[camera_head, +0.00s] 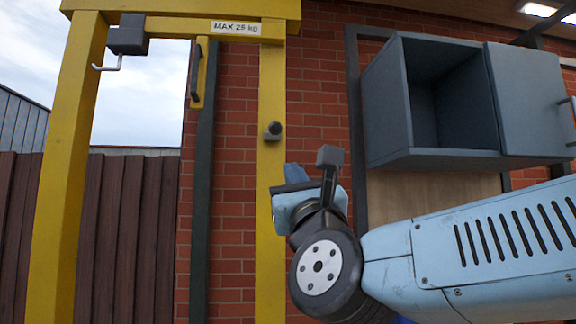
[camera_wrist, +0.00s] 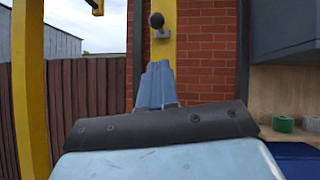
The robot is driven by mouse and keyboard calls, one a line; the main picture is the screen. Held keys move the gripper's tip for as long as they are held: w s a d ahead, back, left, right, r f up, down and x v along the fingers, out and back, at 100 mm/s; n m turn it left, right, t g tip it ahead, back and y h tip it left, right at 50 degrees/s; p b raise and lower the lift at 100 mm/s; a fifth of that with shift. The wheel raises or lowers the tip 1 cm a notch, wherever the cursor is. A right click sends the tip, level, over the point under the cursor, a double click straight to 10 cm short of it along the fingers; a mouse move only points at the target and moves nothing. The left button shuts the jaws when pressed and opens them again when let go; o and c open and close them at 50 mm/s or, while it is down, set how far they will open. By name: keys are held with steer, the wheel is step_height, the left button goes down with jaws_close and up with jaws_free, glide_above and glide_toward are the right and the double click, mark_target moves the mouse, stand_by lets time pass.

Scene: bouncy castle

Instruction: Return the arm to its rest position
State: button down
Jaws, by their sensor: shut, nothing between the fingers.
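My light-blue arm reaches in from the right of the head view. It ends in my gripper (camera_head: 295,172), in front of the yellow post (camera_head: 271,100) and partly hidden by my wrist. In the wrist view my gripper (camera_wrist: 158,68) shows as two blue fingers pressed together, with nothing between them. The fingers point toward the yellow post and the brick wall, below a dark round knob (camera_wrist: 156,20) on that post. The knob also shows in the head view (camera_head: 275,129), above my gripper and apart from it.
An open grey cabinet (camera_head: 386,100) hangs at the right, above my arm. A yellow frame with a hook (camera_head: 108,65) stands at the left before a brown fence (camera_head: 130,230). A green ring-shaped item (camera_wrist: 283,124) and a white item (camera_wrist: 311,123) sit at the right.

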steer(key=w+d+f+n+g+h, duration=0.1)
steer(key=w+d+f+n+g, duration=0.3)
steer(key=f+n, duration=0.6)
steer(key=w+d+f+n+g+h, duration=0.1)
steer(key=d+f+n+g+h, duration=0.1)
steer(key=d+f+n+g, duration=0.65)
steer(key=s+d+f+n+g+h, duration=0.2)
steer(key=s+d+f+n, duration=0.3)
steer(key=d+f, duration=0.2)
steer(key=s+d+f+n+g+h, duration=0.3)
steer(key=s+d+f+n, duration=0.2)
steer(key=d+f+n, duration=0.1)
step_height(320, 180, down, 2)
steer(key=shift+d+f+h, duration=0.15)
steer(key=shift+d+h, duration=0.15)
steer(key=shift+d, duration=0.2)
steer(key=shift+g, duration=0.25)
